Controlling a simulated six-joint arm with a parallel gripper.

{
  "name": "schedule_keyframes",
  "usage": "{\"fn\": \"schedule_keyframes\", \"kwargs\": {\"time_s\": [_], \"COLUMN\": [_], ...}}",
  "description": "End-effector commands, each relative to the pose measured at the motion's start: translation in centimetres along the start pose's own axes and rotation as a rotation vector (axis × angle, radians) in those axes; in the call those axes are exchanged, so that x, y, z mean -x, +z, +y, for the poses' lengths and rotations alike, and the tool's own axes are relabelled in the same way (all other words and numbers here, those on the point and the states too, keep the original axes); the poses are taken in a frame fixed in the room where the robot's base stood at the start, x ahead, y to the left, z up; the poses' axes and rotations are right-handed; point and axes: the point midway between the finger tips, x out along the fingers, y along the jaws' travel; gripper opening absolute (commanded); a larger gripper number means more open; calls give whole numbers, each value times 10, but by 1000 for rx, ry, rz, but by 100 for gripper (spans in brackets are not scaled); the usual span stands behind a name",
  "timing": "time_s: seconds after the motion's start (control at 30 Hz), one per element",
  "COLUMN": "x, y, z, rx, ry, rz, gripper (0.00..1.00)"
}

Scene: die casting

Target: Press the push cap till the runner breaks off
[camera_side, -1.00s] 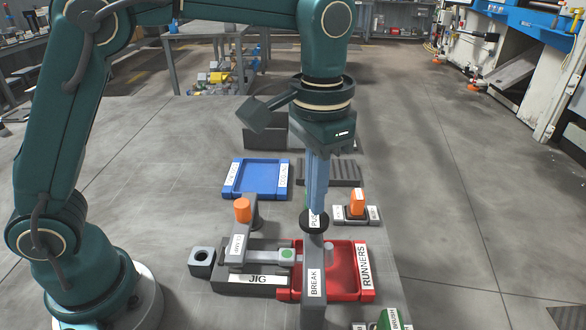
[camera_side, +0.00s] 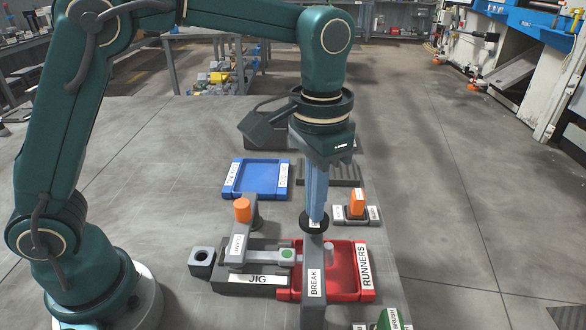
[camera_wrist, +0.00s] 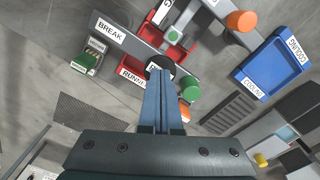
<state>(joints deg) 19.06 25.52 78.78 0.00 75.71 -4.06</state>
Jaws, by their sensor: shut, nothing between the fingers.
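My gripper (camera_side: 316,218) is shut and empty, pointing down at the push cap. The push cap (camera_side: 304,224) is a dark round disc on the grey BREAK arm (camera_side: 315,275), and my fingertips appear to touch its top. In the wrist view the fingers reach the cap (camera_wrist: 154,65) and partly cover it and its label. The grey JIG (camera_side: 245,283) stands left of the BREAK arm. A grey piece with a green spot (camera_side: 287,254) lies in the jig. Whether a runner is still joined to it cannot be told; the BREAK arm hides that spot.
The red RUNNERS tray (camera_side: 345,285) lies under and right of the BREAK arm. An orange-knobbed clamp (camera_side: 242,210) stands at the left of the jig. The blue COOLING tray (camera_side: 256,178) and an orange-topped holder (camera_side: 357,205) are behind. A green brush (camera_side: 390,318) is in front right.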

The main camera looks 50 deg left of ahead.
Motion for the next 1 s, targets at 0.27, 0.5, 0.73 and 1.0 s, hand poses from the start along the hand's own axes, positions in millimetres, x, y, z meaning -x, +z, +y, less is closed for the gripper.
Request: {"fn": "schedule_keyframes", "kwargs": {"time_s": [0.27,0.5,0.73,1.0], "x": [-6,-10,-15,-17], "y": [0,0,0,0], "z": [0,0,0,0], "rx": [0,0,0,0], "ry": [0,0,0,0], "rz": [-1,-1,-1,-2], "gripper": [0,0,0,0]}}
